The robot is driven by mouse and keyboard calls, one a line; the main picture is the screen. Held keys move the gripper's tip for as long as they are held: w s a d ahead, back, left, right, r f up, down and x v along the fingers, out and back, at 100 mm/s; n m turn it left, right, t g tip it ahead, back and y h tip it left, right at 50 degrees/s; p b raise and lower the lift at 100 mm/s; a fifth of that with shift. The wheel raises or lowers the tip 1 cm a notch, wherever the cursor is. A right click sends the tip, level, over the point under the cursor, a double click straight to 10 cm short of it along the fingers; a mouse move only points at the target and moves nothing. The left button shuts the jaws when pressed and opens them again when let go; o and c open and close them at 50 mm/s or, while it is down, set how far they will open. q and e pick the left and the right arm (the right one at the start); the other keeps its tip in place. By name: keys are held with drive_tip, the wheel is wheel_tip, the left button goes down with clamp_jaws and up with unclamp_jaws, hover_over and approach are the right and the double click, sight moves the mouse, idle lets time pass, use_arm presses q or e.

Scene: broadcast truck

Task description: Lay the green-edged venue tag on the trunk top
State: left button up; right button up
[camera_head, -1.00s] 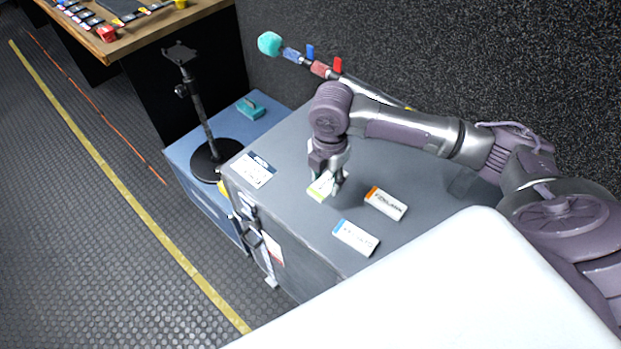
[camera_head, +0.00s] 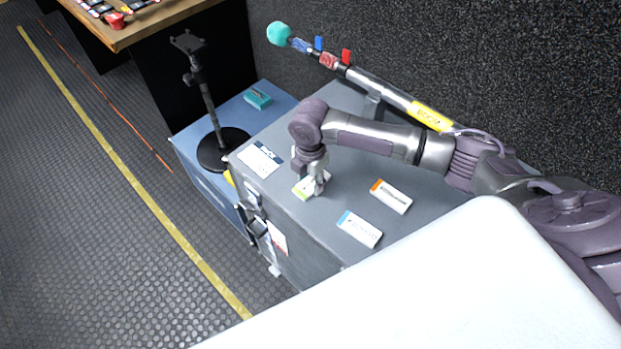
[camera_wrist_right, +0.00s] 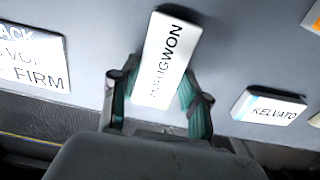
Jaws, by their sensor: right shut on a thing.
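The green-edged venue tag (camera_head: 305,188) is a small white tag with a green end, at the left part of the grey trunk top (camera_head: 340,180). My right gripper (camera_head: 318,186) is shut on it from above. In the right wrist view the tag (camera_wrist_right: 168,60) sits between the two fingers of the gripper (camera_wrist_right: 158,105) and carries dark lettering ending in "UGWON". The tag is at or very close to the trunk top; I cannot tell whether it touches. My left gripper is not in view.
An orange-edged tag (camera_head: 391,196) and a blue-edged tag (camera_head: 359,229) lie on the trunk to the right. A printed label (camera_head: 259,159) lies at the left corner. A boom pole (camera_head: 375,88) runs along the back. A black stand (camera_head: 211,110) is at left.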

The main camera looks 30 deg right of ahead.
sight(310, 183)
drive_tip(key=shift+f, duration=0.15)
drive_tip(key=o, duration=1)
drive_tip(key=shift+o, duration=0.2)
drive_tip(key=shift+r, duration=0.2)
wheel_tip(310, 183, up, 12)
drive_tip(key=shift+b, duration=0.3)
